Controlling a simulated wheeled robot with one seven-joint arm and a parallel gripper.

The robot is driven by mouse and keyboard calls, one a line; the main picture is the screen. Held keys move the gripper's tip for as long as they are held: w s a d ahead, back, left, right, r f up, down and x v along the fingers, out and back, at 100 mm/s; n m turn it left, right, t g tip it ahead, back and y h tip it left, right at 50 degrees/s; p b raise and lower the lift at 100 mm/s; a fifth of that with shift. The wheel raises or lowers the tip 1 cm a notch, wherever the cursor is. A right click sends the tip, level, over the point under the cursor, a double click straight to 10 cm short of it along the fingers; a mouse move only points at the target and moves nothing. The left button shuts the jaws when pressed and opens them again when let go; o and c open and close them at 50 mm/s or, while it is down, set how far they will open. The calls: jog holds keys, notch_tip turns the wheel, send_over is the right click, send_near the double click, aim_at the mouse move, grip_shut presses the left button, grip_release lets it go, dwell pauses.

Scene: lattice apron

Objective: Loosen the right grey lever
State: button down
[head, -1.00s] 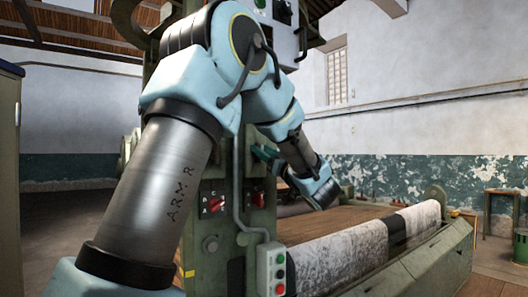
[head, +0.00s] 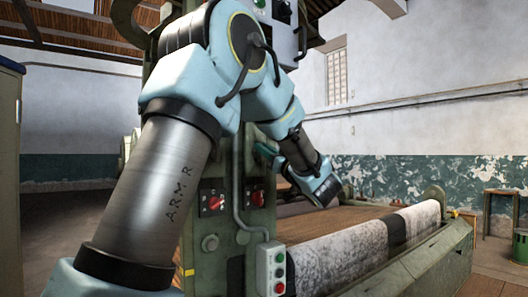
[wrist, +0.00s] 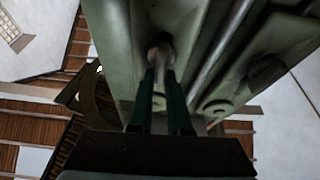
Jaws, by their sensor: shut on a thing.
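In the wrist view my gripper (wrist: 160,75) has its two dark green fingers closed around a rounded grey piece, which I take to be the right grey lever (wrist: 160,55). Its base meets the green machine body; only its end shows, and the fingers hide part of it. In the head view my arm crosses in front of the machine column (head: 222,165).
Red rotary switches (head: 214,203) and a push-button box (head: 271,269) sit on the column, below my arm. A roll of pale speckled cloth (head: 340,258) lies along the machine front. A stool (head: 500,212) stands at the far right.

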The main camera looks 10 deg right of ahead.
jog(key=n+g+y+b, duration=0.1)
jog(key=n+b, duration=0.3)
jog(key=f+n+g+y+b, duration=0.1)
jog(key=n+g+b, duration=0.1)
jog(key=n+b, duration=0.2)
jog(key=n+g+y+b, duration=0.2)
jog(key=n+b, duration=0.3)
jog(key=shift+a+f, duration=0.25)
jog(key=shift+f, duration=0.05)
jog(key=shift+r+n+g+b, duration=0.15)
jog(key=shift+n+g+b, duration=0.7)
jog(key=shift+n, duration=0.85)
jog(key=c, duration=0.9)
grip_release()
jog(key=shift+w, duration=0.15)
jog(key=shift+o, duration=0.2)
jog(key=shift+r, duration=0.1)
jog(key=shift+n, duration=0.3)
